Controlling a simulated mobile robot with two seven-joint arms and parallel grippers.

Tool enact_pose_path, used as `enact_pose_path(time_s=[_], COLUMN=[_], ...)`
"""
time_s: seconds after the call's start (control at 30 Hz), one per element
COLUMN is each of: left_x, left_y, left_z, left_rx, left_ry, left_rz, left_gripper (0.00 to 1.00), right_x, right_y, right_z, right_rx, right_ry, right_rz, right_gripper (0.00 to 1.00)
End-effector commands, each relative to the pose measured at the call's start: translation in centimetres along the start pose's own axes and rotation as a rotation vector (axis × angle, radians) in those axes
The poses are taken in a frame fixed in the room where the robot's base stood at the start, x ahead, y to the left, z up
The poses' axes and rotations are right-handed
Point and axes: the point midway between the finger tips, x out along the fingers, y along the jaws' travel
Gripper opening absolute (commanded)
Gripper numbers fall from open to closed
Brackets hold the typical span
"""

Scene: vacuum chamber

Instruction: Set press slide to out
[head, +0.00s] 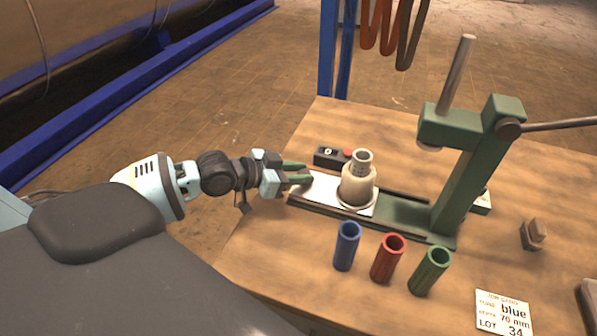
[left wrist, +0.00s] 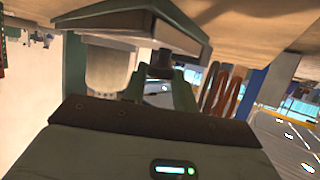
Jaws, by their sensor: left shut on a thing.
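The press (head: 468,165) is a green frame with a ram and a lever, standing on the wooden table. Its slide (head: 322,190) is a pale plate at the left end of the base rails, clear of the ram. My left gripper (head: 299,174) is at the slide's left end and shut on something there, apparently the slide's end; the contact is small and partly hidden. My right gripper is not in view.
A blue tube (head: 346,246), a red tube (head: 388,258) and a green tube (head: 430,271) stand in front of the press. A label card (head: 503,313) lies at front right. A small black box with a red button (head: 331,156) sits behind the slide. Hoses (head: 391,30) hang behind.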

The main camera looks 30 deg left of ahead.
Motion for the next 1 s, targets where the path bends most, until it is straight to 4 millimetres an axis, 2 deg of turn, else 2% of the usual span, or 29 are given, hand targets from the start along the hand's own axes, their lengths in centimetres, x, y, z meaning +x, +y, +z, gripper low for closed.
enact_pose_path(time_s=[0.07,0.1,0.23,0.63,1.0], left_x=[-0.1,-0.1,-0.1,-0.7,-5.3], left_y=[-0.4,-0.4,-0.3,-0.2,-0.2], left_z=[0.3,0.3,0.2,0.1,0.1], left_rx=[0.003,0.003,0.003,0.003,0.006], left_ry=[-0.010,-0.010,-0.008,-0.004,-0.008], left_rz=[-0.007,-0.008,-0.006,-0.005,-0.005], left_gripper=[0.00,0.34,0.50,0.50,0.50], right_x=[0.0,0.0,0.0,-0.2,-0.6], right_y=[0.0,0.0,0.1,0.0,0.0], right_z=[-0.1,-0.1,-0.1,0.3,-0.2], right_rx=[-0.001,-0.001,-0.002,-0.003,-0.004], right_ry=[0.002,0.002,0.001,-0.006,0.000], right_rz=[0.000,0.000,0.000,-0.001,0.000], right_gripper=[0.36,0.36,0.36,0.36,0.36])
